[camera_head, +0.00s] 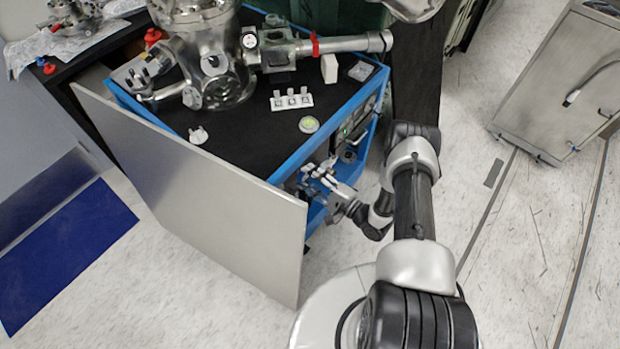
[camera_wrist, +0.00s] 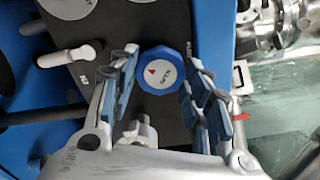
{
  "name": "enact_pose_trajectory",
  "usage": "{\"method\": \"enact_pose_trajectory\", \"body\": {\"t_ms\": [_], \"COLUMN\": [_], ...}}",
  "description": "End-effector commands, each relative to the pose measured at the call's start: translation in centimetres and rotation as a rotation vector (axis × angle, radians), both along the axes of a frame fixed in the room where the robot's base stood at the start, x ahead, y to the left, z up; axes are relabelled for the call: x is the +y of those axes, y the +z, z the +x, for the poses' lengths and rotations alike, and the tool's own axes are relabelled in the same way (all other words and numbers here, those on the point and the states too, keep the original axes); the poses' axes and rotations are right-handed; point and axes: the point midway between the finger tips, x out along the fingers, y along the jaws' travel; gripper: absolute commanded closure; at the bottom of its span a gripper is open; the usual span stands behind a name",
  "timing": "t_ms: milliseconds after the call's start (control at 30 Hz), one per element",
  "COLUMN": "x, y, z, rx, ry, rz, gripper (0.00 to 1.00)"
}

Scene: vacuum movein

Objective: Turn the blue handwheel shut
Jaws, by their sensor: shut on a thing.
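The blue handwheel (camera_wrist: 163,56) shows in the wrist view, on a dark panel. Its pale cap carries a red triangle mark and the word OPEN. My gripper (camera_wrist: 165,76) has one finger on each side of the wheel and is shut on it. In the head view my gripper (camera_head: 318,180) is at the front side of the blue-framed cart (camera_head: 255,178), below its top. I cannot make out the handwheel there.
A white lever (camera_wrist: 70,55) sticks out left of the wheel on the same panel. A steel vacuum chamber (camera_head: 215,65) stands on the cart. A large grey panel (camera_head: 200,195) leans along the cart's left side. Floor on the right is mostly clear, up to a steel cabinet (camera_head: 565,85).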

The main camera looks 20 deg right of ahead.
Motion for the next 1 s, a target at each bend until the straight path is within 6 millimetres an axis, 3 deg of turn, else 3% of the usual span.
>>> {"method": "enact_pose_trajectory", "body": {"t_ms": [1000], "x": [0.11], "y": [-0.13], "z": [-0.11], "rx": [0.549], "ry": [-0.001], "rz": [0.753], "gripper": [0.8]}}
